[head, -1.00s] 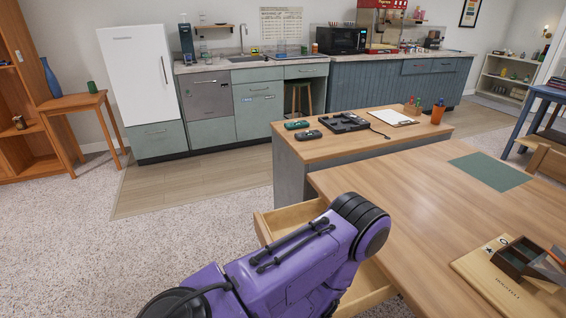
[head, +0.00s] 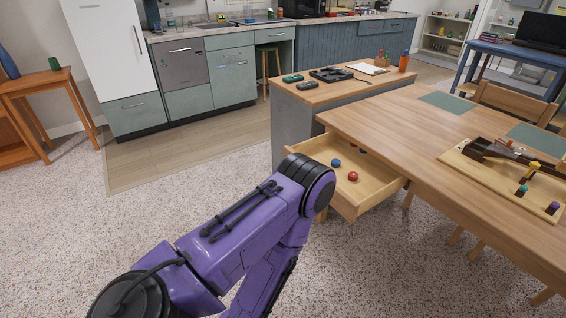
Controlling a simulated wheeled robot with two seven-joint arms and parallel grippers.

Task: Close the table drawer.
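The wooden table (head: 420,135) is at the right of the head view. Its drawer (head: 377,201) is pulled well out from the table's near left side. Inside the drawer lie a red knob-like piece (head: 353,176), a blue one (head: 336,163) and something dark near the table edge. My purple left arm comes in from the bottom left, and its black-ended joint is in front of the drawer's left corner, hiding part of it. Whether the arm touches the drawer cannot be told. The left gripper is hidden behind or below the arm. My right gripper is not in view.
A wooden board (head: 480,177) with a dark box and several coloured pegs lies on the table. A counter island (head: 300,92) with dark devices stands behind the drawer. Carpet (head: 400,270) is open in front of the drawer. Chairs stand at the far right.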

